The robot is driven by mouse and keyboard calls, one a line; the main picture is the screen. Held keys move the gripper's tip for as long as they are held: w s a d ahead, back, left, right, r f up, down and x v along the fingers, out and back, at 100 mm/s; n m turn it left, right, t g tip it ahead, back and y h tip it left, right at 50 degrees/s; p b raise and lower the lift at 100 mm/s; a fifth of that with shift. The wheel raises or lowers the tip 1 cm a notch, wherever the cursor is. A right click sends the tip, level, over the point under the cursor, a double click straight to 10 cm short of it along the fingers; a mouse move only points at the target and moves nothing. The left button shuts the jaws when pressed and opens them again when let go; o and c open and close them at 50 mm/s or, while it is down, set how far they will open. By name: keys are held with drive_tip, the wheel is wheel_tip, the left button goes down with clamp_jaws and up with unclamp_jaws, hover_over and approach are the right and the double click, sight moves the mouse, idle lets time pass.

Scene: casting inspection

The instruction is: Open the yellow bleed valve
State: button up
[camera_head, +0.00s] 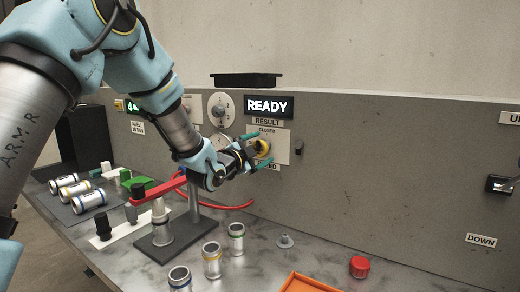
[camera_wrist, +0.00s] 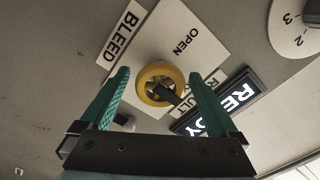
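The yellow bleed valve (camera_wrist: 148,74) is a round knob on a pale plate on the grey panel, with a dark bar across it. In the wrist view the bar points toward the READY display side, away from the OPEN lettering and BLEED label (camera_wrist: 123,35). The knob also shows in the head view (camera_head: 262,147), partly hidden by my gripper. My gripper (camera_wrist: 159,74) is open, its two teal fingers on either side of the knob with gaps visible; I see no clear contact. In the head view my gripper (camera_head: 257,151) is right at the panel.
The READY display (camera_head: 269,106) sits above the valve, and a dial (camera_head: 221,109) is to its left. Below are a red arm fixture (camera_head: 158,190), several metal cylinders (camera_head: 212,260), an orange tray (camera_head: 308,282) and a red knob (camera_head: 359,267) on the bench.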

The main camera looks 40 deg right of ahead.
drive_tip(key=c, duration=1.3)
drive_tip(key=shift+f+n+b, duration=0.15)
drive_tip(key=shift+n+b, duration=0.15)
drive_tip(key=shift+b, duration=0.25)
drive_tip(key=n+b, duration=0.3)
drive_tip(key=shift+f, duration=0.1)
drive_tip(key=n+b, duration=0.2)
drive_tip(key=n, duration=0.2)
drive_tip(key=shift+n+b, duration=0.3)
drive_tip(key=shift+b, duration=0.05)
drive_tip(key=n+b, duration=0.1)
drive_tip(key=n, duration=0.3)
drive_tip(key=shift+n, duration=0.3)
drive_tip(key=n, duration=0.4)
drive_tip(key=shift+r+n, duration=0.2)
drive_tip(key=shift+n, duration=0.2)
